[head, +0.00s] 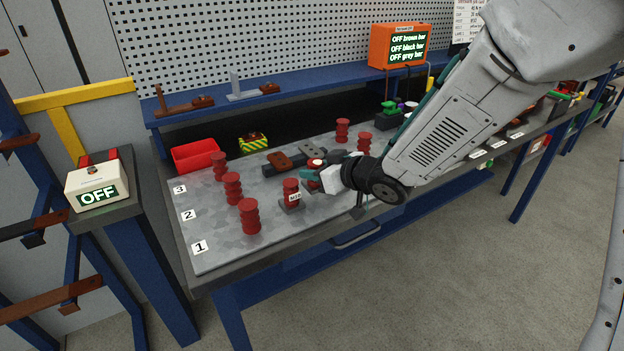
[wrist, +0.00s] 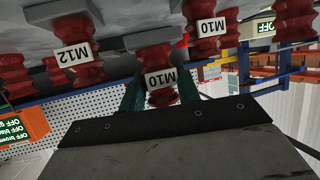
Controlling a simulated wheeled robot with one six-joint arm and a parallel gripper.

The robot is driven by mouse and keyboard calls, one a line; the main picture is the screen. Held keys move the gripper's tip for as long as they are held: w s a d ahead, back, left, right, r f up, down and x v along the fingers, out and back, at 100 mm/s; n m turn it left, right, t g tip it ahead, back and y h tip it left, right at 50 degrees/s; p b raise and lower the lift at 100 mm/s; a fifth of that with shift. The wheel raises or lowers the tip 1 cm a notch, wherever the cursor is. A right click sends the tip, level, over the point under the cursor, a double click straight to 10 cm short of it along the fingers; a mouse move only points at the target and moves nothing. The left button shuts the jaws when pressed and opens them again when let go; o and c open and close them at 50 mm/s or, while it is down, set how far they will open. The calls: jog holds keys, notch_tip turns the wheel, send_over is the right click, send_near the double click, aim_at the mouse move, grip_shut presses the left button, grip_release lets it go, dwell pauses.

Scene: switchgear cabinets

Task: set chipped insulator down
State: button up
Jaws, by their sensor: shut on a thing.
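My gripper (head: 312,176) is low over the grey work plate, its teal fingers closed around a dark red ribbed insulator (head: 316,164). In the wrist view, which looks upside down, the gripper (wrist: 161,92) has one finger on each side of this insulator (wrist: 161,80), which carries an M10 label. Its base end is close to a grey surface; I cannot tell whether it touches. No chip is visible on it. A labelled red insulator (head: 291,190) stands just left of the gripper on a grey base. The wrist view shows neighbours marked M12 (wrist: 72,52) and M10 (wrist: 212,30).
Several red insulators stand on the plate (head: 215,250), three along its left side by numbers 1, 2 and 3. A red bin (head: 197,155) and a yellow-green striped box (head: 253,142) stand behind. An orange display (head: 398,46) lists OFF bars. The front left plate is clear.

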jog(key=shift+f, duration=1.75)
jog(key=o, duration=0.8)
jog(key=shift+s+f, duration=0.1)
jog(key=shift+f, duration=0.05)
